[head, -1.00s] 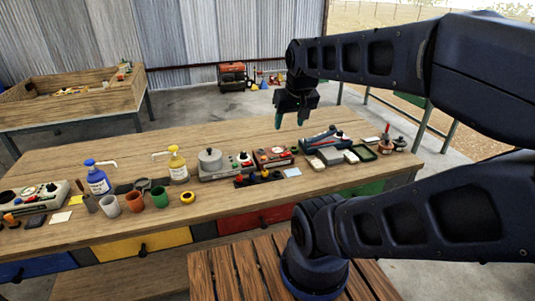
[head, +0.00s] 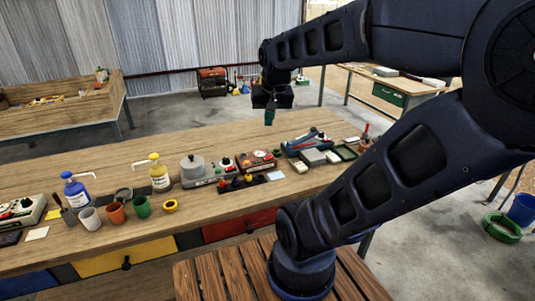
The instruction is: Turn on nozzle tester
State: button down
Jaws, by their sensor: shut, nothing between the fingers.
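No label reading nozzle tester is legible. A brown-red box with a white round dial (head: 259,154) sits on the wooden bench, right of centre. Another pale control unit (head: 22,212) stands at the far left edge. I cannot tell which is the tester. My gripper (head: 269,118) points down above the bench's back part, behind and above the dial box. It is shut and empty, apart from everything.
A dark strip with coloured knobs (head: 236,182) lies before the pot unit. A blue-red tool (head: 305,142) and trays lie right. The bench's back left is clear.

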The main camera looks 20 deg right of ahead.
jog(key=w+d+f+m+g, duration=0.1)
jog(key=w+d+f+m, duration=0.1)
jog(key=w+m, duration=0.3)
jog(key=w+d+f+m+g, duration=0.1)
jog(key=w+d+f+m, duration=0.15)
jog(key=w, duration=0.55)
jog(key=m+g+h, duration=0.2)
jog(key=m, duration=0.6)
send_over(267, 159)
jog(key=a, duration=0.1)
notch_tip(267, 159, down, 10)
jog(key=shift+w+a, duration=0.15)
jog(key=shift+w, duration=0.2)
jog(key=d+f, duration=0.1)
jog(key=f, duration=0.8)
jog(key=d+f, duration=0.1)
jog(key=f, duration=0.3)
jog(key=shift+d+f, duration=0.35)
jog(key=shift+s+d+f+y, duration=0.15)
jog(key=shift+f+y, duration=0.1)
jog(key=shift+y, duration=0.15)
jog(key=shift+f, duration=0.15)
jog(key=shift+a, duration=0.2)
jog(key=shift+s+a, duration=0.1)
jog(key=shift+a, duration=0.7)
